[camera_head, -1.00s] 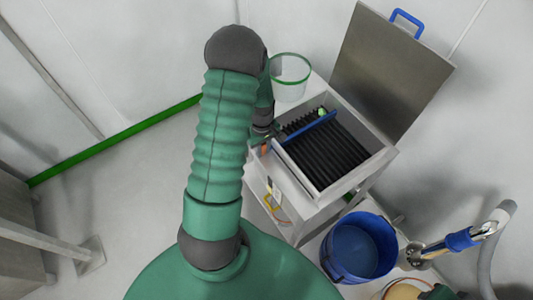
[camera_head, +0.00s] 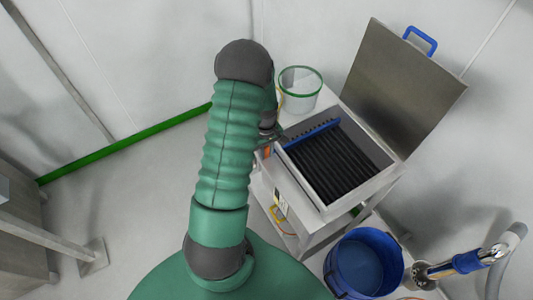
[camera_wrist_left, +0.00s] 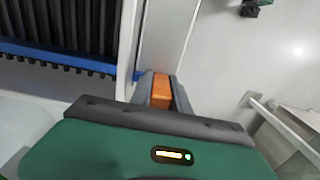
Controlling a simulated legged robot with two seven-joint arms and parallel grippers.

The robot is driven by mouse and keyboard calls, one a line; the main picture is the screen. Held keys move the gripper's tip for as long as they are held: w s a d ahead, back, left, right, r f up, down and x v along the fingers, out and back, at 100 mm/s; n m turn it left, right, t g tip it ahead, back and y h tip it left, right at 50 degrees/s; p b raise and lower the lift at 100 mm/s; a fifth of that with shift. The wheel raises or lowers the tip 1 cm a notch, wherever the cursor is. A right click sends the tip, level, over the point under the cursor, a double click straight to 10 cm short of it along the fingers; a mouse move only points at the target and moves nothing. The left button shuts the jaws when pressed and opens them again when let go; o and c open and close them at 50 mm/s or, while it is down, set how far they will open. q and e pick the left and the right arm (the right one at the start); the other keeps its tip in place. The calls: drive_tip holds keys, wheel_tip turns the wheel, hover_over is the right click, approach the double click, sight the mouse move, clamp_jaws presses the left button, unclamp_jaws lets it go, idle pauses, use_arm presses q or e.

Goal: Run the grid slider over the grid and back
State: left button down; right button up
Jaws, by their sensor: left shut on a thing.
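The black ribbed grid (camera_head: 338,168) lies in an open metal box. The grid slider (camera_head: 313,133), a blue bar, lies across it near the grid's upper-left edge. In the left wrist view the slider (camera_wrist_left: 60,57) runs along the black ribs of the grid (camera_wrist_left: 65,22). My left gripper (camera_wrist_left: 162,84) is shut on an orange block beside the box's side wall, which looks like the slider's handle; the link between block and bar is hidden. In the head view my left arm covers most of the gripper (camera_head: 267,146). My right gripper is not in view.
The box's metal lid (camera_head: 400,90) with a blue handle stands open at the back right. A clear bucket with green rim (camera_head: 300,92) stands behind the box's left side. A blue bucket (camera_head: 363,262) and a blue-sleeved metal tool (camera_head: 465,262) are at the lower right.

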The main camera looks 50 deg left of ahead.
sight(307, 216)
use_arm(q)
drive_tip(key=shift+s+d+p, duration=0.2)
drive_tip(key=shift+d+p, duration=0.25)
drive_tip(key=shift+d, duration=1.9)
drive_tip(key=shift+s+d+p, duration=0.15)
drive_tip(key=shift+d+p, duration=0.3)
drive_tip(key=shift+d, duration=1.9)
drive_tip(key=shift+s+d+p, duration=0.2)
drive_tip(key=shift+d+p, duration=0.25)
drive_tip(key=shift+d, duration=1.9)
drive_tip(key=shift+s+d+p, duration=0.15)
drive_tip(key=shift+d+p, duration=0.25)
drive_tip(key=shift+d, duration=1.6)
drive_tip(key=shift+s+d+p, duration=0.2)
drive_tip(key=shift+d+p, duration=0.2)
drive_tip(key=shift+d, duration=1.6)
drive_tip(key=shift+s+d+p, duration=0.15)
drive_tip(key=shift+d+p, duration=0.25)
drive_tip(key=shift+d, duration=1.6)
drive_tip(key=c, duration=1.2)
unclamp_jaws()
drive_tip(key=shift+o, duration=0.2)
